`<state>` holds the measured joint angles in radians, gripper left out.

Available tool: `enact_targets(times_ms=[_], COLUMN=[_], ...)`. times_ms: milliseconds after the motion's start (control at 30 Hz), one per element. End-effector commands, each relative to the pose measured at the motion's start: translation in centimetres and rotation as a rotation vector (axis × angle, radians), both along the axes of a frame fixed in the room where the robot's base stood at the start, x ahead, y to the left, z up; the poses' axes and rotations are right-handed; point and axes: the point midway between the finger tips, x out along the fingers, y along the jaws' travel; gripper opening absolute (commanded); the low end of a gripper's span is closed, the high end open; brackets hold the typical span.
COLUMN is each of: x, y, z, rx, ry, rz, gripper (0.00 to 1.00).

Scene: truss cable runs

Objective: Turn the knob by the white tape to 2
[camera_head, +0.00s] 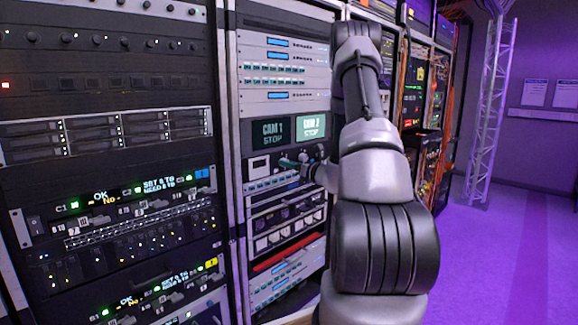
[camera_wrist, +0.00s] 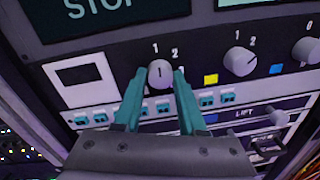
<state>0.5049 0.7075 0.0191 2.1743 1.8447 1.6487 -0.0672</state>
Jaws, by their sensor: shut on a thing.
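My gripper (camera_wrist: 162,74) is shut on a round pale knob (camera_wrist: 161,73), with one teal finger on each side of it. The numbers 1 and 2 are printed above this knob, 1 almost straight above and 2 to the upper right. A short dark mark on its face seems to point up toward 1, but it is small. I cannot clearly make out white tape; the left finger covers the panel just left of the knob. In the head view my gripper (camera_head: 302,161) reaches the panel below the CAM screens, and the knob is too small to read there.
A second knob (camera_wrist: 240,61) with a yellow patch (camera_wrist: 211,78) on its left and a third knob (camera_wrist: 306,50) with a blue patch (camera_wrist: 277,69) on its left stand to the right. A white-framed square (camera_wrist: 75,73) is left. Teal switches (camera_wrist: 207,98) lie just below.

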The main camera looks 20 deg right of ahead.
Motion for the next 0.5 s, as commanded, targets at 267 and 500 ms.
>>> enact_targets(times_ms=[267, 500], x=[-0.03, -0.04], y=[-0.04, -0.07], z=[0.01, 0.02], rx=[0.142, 0.341], ry=[0.053, 0.125], rz=[-0.001, -0.001], gripper=[0.00, 0.00])
